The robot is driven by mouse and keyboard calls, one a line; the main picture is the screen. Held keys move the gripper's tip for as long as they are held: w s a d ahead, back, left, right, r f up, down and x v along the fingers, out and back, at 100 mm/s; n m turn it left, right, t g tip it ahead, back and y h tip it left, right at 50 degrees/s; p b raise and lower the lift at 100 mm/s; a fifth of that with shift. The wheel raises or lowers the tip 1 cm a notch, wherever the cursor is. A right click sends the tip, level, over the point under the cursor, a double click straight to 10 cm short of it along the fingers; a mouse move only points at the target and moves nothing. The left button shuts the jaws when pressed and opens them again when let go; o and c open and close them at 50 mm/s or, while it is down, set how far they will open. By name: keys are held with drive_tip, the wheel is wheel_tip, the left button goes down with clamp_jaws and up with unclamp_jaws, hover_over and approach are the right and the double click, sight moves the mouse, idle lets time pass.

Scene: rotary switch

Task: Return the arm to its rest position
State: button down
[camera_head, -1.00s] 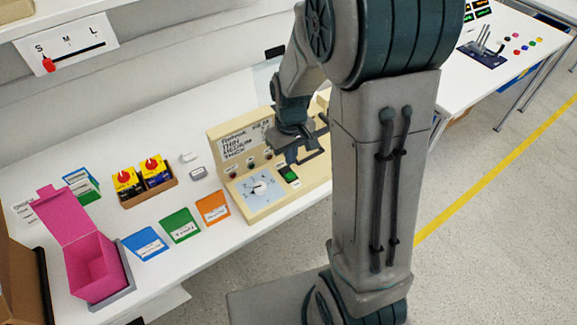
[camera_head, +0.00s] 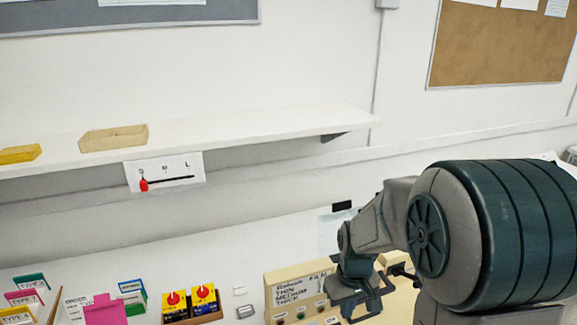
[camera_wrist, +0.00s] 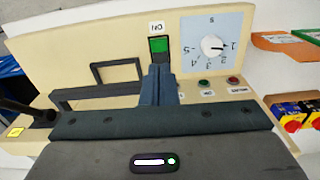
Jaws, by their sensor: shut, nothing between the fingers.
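My gripper (camera_wrist: 158,88) is shut and empty in the wrist view, its dark fingers together over the beige control panel (camera_wrist: 75,50). The fingertips lie just below the green switch (camera_wrist: 158,45) in the picture; I cannot tell whether they touch the panel. The rotary dial (camera_wrist: 212,46), with a white knob on a light blue numbered plate, is right of them. In the head view my arm reaches down at the right to the beige panel (camera_head: 283,281), and the gripper's fingertips are not clearly visible. The dial is out of that view.
A white shelf (camera_head: 240,128) with a wooden tray (camera_head: 113,138) runs along the wall above the table. Red-and-yellow boxes (camera_head: 190,303) and a pink box (camera_head: 105,310) stand left of the panel.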

drive_tip(key=s+r+m+t, duration=0.3)
drive_tip(key=s+r, duration=0.9)
drive_tip(key=s, duration=0.1)
drive_tip(key=shift+s, duration=0.35)
drive_tip(key=shift+w+d+f, duration=0.1)
drive_tip(key=shift+d, duration=0.05)
